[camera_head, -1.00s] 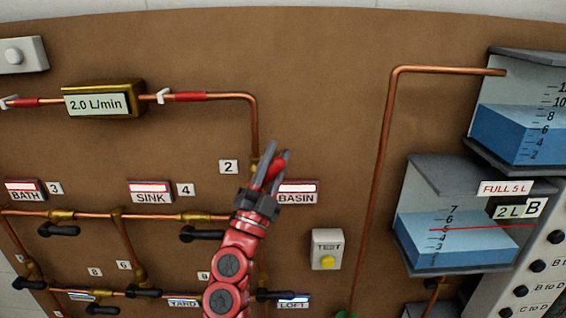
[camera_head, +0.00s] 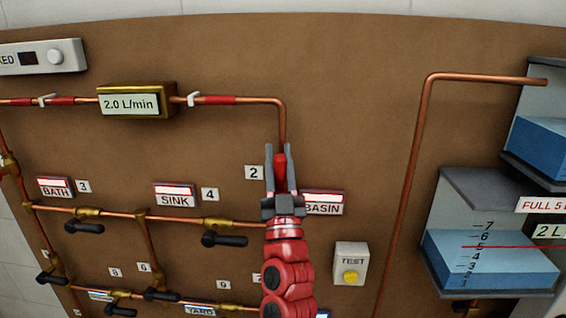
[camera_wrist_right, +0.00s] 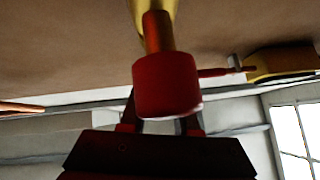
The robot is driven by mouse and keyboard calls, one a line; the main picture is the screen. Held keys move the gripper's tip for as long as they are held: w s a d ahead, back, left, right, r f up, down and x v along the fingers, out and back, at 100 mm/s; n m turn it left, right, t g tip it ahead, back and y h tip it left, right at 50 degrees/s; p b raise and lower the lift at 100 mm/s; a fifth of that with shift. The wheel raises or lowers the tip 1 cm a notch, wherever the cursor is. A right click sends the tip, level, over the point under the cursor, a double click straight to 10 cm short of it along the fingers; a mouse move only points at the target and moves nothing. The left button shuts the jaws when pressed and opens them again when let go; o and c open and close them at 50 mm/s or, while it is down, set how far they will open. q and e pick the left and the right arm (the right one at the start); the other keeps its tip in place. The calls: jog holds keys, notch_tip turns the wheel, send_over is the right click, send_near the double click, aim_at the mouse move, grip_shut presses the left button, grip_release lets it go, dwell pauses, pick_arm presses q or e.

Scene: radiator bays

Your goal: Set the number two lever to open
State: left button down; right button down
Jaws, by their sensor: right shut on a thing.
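The number two lever (camera_head: 280,165) has a red handle and stands beside the "2" tag (camera_head: 254,173), below the copper pipe's bend. My right gripper (camera_head: 280,150) is shut on this handle, one grey finger on each side. The handle looks upright, roughly in line with the pipe (camera_head: 282,122) above. In the right wrist view the red grip (camera_wrist_right: 166,85) fills the middle, with a copper-coloured stem and a brass part above it. My gripper hides the valve body in the head view. My left gripper is not in view.
The BASIN sign (camera_head: 323,204) is close to the right of my gripper. A TEST box (camera_head: 350,262) with a yellow button is lower right. Black-handled levers, such as one beside tag 4 (camera_head: 224,240), are to the left. The flow meter (camera_head: 135,101) reads 2.0 L/min.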

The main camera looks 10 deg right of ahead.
jog(key=shift+a+n+y, duration=0.1)
jog(key=shift+n+y, duration=0.2)
jog(key=c, duration=0.7)
grip_release()
jog(key=shift+o, duration=0.2)
jog(key=shift+s+f, duration=0.25)
jog(key=shift+f, duration=0.1)
jog(key=b+v, duration=0.5)
jog(key=v, duration=1.1)
jog(key=shift+s+f+b, duration=0.2)
jog(key=shift+s+b, duration=0.05)
jog(key=shift+b, duration=0.1)
